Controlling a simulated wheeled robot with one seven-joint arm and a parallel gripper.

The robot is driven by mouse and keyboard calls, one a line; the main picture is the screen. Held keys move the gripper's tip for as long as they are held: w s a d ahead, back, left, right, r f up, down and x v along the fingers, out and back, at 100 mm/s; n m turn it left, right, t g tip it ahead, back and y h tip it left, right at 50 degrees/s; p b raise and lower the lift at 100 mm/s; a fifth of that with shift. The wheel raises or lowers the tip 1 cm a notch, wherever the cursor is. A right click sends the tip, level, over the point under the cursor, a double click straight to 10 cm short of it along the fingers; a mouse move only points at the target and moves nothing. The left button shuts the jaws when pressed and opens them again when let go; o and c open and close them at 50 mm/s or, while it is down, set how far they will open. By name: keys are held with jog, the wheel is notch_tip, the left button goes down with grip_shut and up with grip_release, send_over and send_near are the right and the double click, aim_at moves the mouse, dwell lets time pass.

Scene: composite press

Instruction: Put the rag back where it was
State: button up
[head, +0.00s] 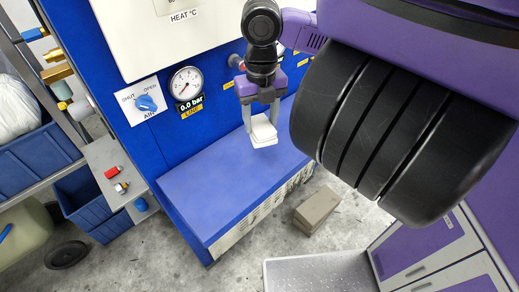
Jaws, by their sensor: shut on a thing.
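My gripper (261,124) points down in front of the blue press, at the upper middle of the head view. It is shut on a small white folded thing that looks like the rag (263,133). The rag is held between the two fingertips and shows below them. It appears to be above the back part of the press's blue ledge (215,190); the exact gap cannot be told. The fingers hide part of the rag.
The press front has a gauge (187,84) and a blue air knob (146,103). At left, a grey shelf (105,155) carries small fittings, with blue bins (82,195) nearby. A beige block (317,209) lies on the floor, near a pale tray (320,275). The ledge is clear.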

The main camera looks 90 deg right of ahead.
notch_tip(320, 180, down, 12)
jog(key=shift+r, duration=0.15)
dwell(0.3)
jog(key=o, duration=1.5)
jog(key=shift+c, duration=0.2)
notch_tip(320, 180, up, 12)
jog(key=shift+r, duration=0.1)
